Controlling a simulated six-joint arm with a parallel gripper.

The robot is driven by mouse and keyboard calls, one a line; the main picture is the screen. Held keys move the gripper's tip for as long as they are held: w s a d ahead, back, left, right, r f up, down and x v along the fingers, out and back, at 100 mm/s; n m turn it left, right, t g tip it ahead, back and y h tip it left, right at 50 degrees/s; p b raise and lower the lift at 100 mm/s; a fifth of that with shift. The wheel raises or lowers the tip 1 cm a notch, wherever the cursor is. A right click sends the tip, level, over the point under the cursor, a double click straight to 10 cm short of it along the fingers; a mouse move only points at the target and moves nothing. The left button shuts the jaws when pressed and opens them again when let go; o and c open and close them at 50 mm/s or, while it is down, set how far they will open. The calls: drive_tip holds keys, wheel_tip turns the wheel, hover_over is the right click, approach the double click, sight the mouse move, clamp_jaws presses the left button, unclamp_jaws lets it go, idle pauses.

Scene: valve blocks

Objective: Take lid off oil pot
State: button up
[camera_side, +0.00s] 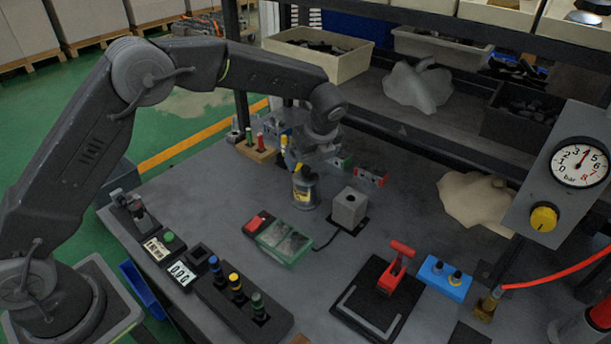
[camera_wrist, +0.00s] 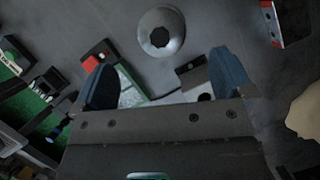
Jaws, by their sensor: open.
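In the wrist view, a round grey top with a dark centre, apparently the oil pot seen from above (camera_wrist: 162,32), lies just beyond my fingertips. My gripper (camera_wrist: 165,72) is open and empty, its two blue-grey fingers spread wide. In the side view my wrist hangs above and behind the pot; the fingers are hard to make out there. The pot's lid cannot be clearly told from its body.
A grey cube block (camera_side: 349,208) stands close right of the pot. A red and green box (camera_side: 285,243) lies in front.

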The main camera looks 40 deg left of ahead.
sight(306, 168)
drive_tip(key=shift+x, duration=3.4)
drive_tip(key=shift+a, duration=0.1)
drive_tip(key=shift+c, duration=0.4)
drive_tip(key=c, duration=0.9)
